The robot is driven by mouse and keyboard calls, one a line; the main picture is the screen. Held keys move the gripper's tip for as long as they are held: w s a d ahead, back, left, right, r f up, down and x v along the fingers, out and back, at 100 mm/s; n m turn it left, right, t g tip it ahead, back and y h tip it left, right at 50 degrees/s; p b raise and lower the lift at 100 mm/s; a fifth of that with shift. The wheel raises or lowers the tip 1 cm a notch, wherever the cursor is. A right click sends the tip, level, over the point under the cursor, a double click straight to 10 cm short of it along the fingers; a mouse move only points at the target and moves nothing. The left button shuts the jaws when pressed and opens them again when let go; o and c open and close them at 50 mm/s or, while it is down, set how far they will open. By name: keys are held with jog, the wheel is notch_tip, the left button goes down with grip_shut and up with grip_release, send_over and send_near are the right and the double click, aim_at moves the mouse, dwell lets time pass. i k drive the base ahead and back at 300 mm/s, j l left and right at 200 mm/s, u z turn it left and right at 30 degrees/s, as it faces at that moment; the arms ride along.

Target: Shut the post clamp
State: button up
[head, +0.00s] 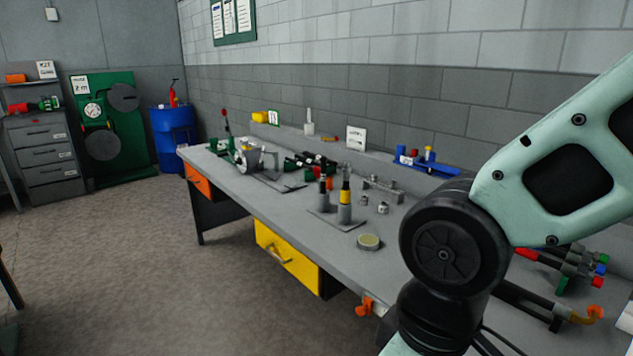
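I cannot tell for sure which thing is the post clamp. On a grey plate on the long workbench (228,188) stand two upright posts, one with a yellow band (345,197) and a darker one (323,194) beside it. An orange clamp-like part (365,306) sits at the bench's front edge. Whether any of these is open or shut is too small to tell. My arm crosses the right side, and my gripper is not in view.
A yellow drawer (287,259) protrudes below the bench front. A round tin (369,242) lies near the edge. A blue tray (428,164) is at the back. A blue barrel (172,138) and green machine (105,125) stand far left. The floor (120,270) at left is clear.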

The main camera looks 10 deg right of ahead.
aim_at(316, 169)
jog(key=i+j+z, duration=0.15)
jog(key=i+j, duration=0.75)
jog(key=i+j+z, duration=0.1)
jog(key=i+j, duration=0.75)
jog(key=j, duration=0.15)
